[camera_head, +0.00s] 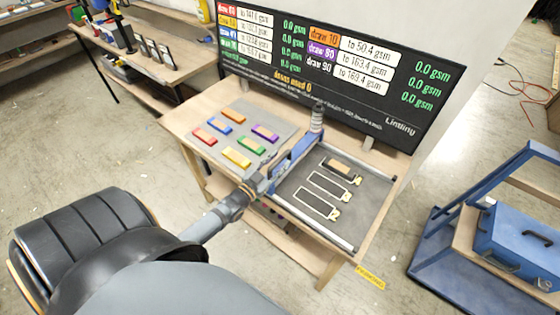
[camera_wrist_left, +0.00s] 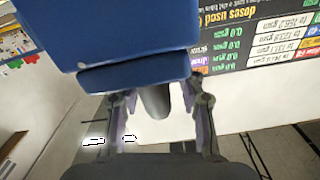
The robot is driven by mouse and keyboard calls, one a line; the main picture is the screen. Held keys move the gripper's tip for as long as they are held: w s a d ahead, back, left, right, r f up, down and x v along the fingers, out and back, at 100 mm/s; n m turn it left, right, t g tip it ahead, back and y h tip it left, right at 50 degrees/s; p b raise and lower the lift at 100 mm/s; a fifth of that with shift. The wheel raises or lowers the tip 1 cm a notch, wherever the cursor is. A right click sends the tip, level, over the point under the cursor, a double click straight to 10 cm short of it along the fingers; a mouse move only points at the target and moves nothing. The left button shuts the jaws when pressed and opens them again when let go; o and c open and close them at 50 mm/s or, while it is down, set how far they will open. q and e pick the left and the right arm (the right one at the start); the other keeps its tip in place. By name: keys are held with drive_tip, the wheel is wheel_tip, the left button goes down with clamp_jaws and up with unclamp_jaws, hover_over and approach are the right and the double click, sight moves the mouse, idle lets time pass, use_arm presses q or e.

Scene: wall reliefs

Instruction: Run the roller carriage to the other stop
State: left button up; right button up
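The blue roller carriage (camera_head: 292,154) sits at the left end of its rail frame (camera_head: 345,245) on the wooden table. A grey post (camera_head: 317,118) stands upright at its far end. My left gripper (camera_head: 262,184) is at the carriage's near end. In the left wrist view the blue carriage body (camera_wrist_left: 135,45) fills the upper middle. There, my left gripper (camera_wrist_left: 160,108) has its fingers apart, with a dark rounded handle (camera_wrist_left: 155,100) between them. Gaps show on both sides of it. My right gripper is in neither view.
Coloured blocks (camera_head: 236,157) lie on a grey mat to the left. A black display board (camera_head: 330,65) stands behind the table. A blue toolbox (camera_head: 518,240) is at far right.

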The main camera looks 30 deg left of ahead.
use_arm(q)
drive_tip(key=shift+w, duration=0.7)
clamp_jaws()
